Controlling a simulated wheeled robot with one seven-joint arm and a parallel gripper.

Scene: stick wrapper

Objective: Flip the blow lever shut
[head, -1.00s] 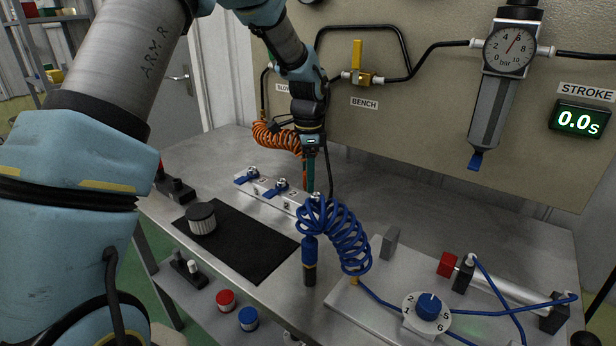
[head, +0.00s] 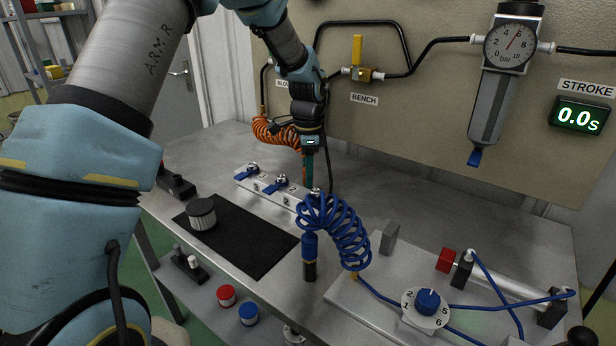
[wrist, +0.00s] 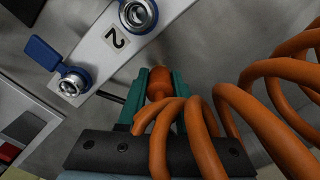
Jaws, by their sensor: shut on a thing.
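My gripper (head: 309,182) points down over the back of the bench, behind the white rail (head: 291,202). In the wrist view its teal fingers (wrist: 158,88) are shut on the orange end piece of the coiled orange hose (wrist: 275,125). The hose also shows in the head view (head: 268,131), hanging at the board behind my gripper. A partly covered label that seems to read BLOW (head: 282,84) is on the board beside my arm. I cannot make out the blow lever; my arm covers that area. A yellow lever (head: 357,50) stands upright above the BENCH label (head: 364,99).
The rail carries sockets with blue levers (head: 244,175). A coiled blue hose (head: 345,230) stands just in front of my gripper. A black mat (head: 250,245) with a ribbed cylinder (head: 202,216) lies left. A dial (head: 428,302) and actuator lie right. The back right bench is clear.

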